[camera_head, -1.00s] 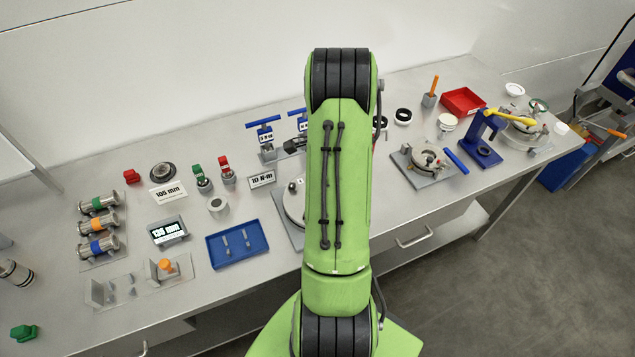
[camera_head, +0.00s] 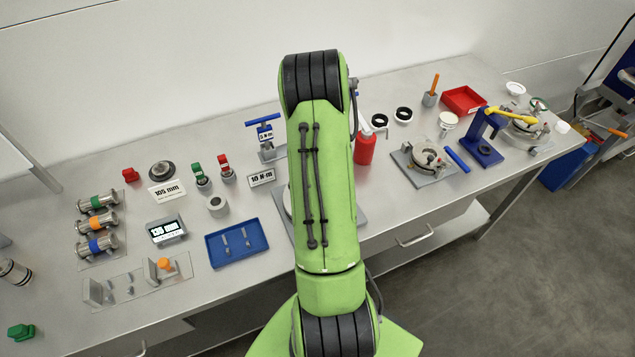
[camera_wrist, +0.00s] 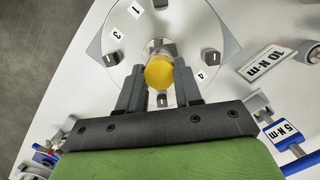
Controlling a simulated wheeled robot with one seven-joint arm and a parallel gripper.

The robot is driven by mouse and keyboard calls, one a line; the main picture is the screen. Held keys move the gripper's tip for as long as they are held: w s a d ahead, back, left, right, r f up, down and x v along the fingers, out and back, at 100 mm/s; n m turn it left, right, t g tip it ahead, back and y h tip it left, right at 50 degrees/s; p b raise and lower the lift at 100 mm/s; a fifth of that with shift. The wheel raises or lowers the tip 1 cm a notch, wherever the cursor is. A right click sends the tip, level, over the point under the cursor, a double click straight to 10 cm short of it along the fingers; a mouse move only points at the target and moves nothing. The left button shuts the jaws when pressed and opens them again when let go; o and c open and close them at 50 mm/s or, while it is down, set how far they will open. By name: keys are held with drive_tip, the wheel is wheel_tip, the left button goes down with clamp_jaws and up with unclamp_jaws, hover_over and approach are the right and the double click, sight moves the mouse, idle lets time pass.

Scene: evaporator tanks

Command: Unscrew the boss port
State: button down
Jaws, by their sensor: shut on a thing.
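In the wrist view, my gripper (camera_wrist: 160,80) has a finger on each side of a round yellow-topped piece (camera_wrist: 159,72) and is shut on it. The piece stands near the middle of a pale round plate (camera_wrist: 130,35) with number labels 1, 3 and 4 and several small grey posts. I cannot tell whether this yellow-topped piece is the boss port, or whether its threads are engaged, as its lower part is hidden. In the head view, my arm hides the gripper and most of the plate; part of the plate's grey base (camera_head: 350,214) shows.
A blue T-handle (camera_head: 262,120) and the 10 N·m label (camera_head: 261,178) are left of my arm. A blue tray (camera_head: 237,243) lies at front left. A red bottle (camera_head: 365,147) stands close right, with a clamp fixture (camera_head: 425,157) beyond. Bare bench lies between the tray and my arm.

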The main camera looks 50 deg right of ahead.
drive_tip(key=n, duration=0.3)
drive_tip(key=shift+w+a+f+n+g+b, duration=0.1)
drive_tip(key=shift+w+n+g+b, duration=0.05)
drive_tip(key=shift+n+g+b, duration=0.2)
drive_tip(key=shift+n+h, duration=0.3)
drive_tip(key=shift+n, duration=0.55)
drive_tip(key=c, duration=1)
unclamp_jaws()
